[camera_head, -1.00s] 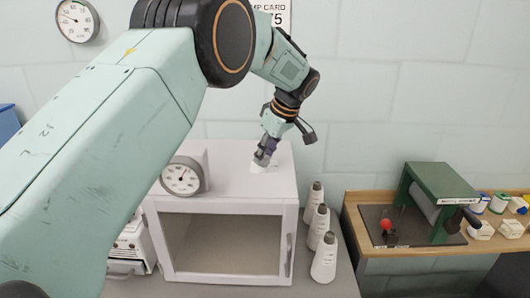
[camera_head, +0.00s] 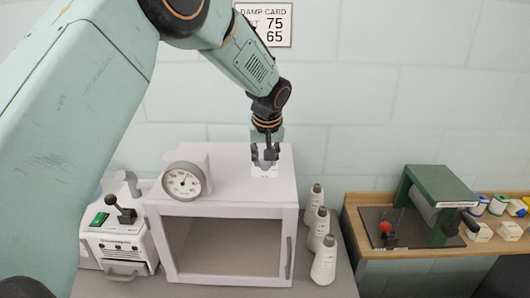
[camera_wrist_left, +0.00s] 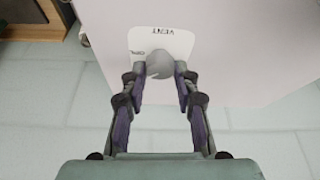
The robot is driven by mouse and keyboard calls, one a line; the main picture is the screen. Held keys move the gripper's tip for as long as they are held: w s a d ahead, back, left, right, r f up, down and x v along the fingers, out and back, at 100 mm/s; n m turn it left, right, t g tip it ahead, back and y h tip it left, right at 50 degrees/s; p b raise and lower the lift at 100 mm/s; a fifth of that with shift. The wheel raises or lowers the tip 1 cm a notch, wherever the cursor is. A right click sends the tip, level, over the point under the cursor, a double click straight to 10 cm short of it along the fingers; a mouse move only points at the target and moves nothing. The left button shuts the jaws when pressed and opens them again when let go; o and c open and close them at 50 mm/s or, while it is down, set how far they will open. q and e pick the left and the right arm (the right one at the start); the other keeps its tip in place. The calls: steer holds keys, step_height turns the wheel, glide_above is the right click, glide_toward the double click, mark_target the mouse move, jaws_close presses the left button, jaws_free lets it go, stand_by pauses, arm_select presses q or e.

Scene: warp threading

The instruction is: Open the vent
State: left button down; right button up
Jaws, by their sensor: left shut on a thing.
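A white cabinet (camera_head: 225,190) stands on the counter, with a windowed front door and a handle at the door's right edge. On its top is a white vent plate (camera_head: 265,174), whose "VENT" lettering shows upside down in the left wrist view (camera_wrist_left: 160,40). A rounded grey knob (camera_wrist_left: 160,64) sits on the plate. My left gripper (camera_head: 265,158) points down at the plate. In the left wrist view its fingers (camera_wrist_left: 160,80) are closed around the knob, one on each side. The fingers partly hide the knob in the head view. My right gripper is out of view.
A round dial gauge (camera_head: 183,181) stands on the cabinet's left part. A white device with a black lever (camera_head: 121,214) is at left, and a green-framed machine (camera_head: 430,205) sits on the wooden bench at right.

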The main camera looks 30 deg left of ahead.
arm_select(q)
steer(key=m+p, duration=0.1)
steer(key=m+h+p, duration=0.1)
steer(key=shift+s+m, duration=0.25)
steer(key=shift+m, duration=0.15)
steer(key=shift+a+f+m+h+p, duration=0.15)
steer(key=shift+m+h+p, duration=0.2)
steer(key=shift+m, duration=0.45)
steer(key=shift+f+m+h, duration=0.1)
steer(key=shift+m+h, duration=0.55)
steer(key=shift+m, duration=1.15)
steer(key=c, duration=1.4)
jaws_free()
steer(key=o, duration=0.4)
steer(key=shift+r, duration=0.2)
steer(key=shift+w, duration=0.1)
